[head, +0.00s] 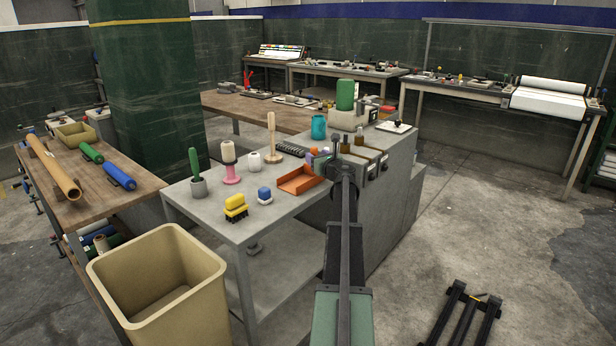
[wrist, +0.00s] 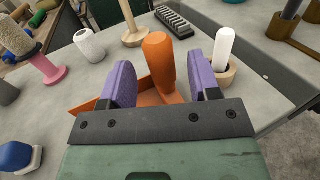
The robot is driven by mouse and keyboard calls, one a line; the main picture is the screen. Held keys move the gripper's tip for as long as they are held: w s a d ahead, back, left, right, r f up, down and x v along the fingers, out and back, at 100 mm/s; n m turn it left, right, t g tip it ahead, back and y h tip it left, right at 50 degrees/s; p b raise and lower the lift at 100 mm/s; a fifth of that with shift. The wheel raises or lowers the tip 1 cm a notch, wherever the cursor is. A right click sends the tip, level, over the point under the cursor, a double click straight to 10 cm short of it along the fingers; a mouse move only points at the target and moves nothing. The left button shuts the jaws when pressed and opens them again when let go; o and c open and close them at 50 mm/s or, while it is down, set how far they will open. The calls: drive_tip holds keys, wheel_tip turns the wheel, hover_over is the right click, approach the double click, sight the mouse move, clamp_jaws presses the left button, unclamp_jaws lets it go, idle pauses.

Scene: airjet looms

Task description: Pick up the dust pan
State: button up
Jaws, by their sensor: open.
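The dust pan is an orange tray (head: 299,180) lying on the grey table, near the table's right side in the head view. In the wrist view its orange handle (wrist: 158,62) stands up between the two purple fingers of my gripper (wrist: 167,84). The fingers are open, with a gap visible on each side of the handle. Part of the pan's tray (wrist: 152,97) shows behind the gripper's dark bar, and the rest of it is hidden. In the head view my arm covers much of the gripper.
On the grey table (head: 215,215) stand a yellow brush (head: 236,208), a blue-topped item (head: 264,195), a pink-based spool (head: 230,163) and a wooden peg (head: 273,138). A white-topped wooden piece (wrist: 222,62) stands close to the right finger. A beige bin (head: 158,285) stands in front.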

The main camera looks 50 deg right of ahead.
drive_tip(key=x, duration=0.2)
drive_tip(key=shift+w+d, duration=0.25)
drive_tip(key=shift+w, duration=0.1)
drive_tip(key=shift+a, duration=0.1)
clamp_jaws()
wheel_tip(320, 180, up, 20)
drive_tip(key=p, duration=2)
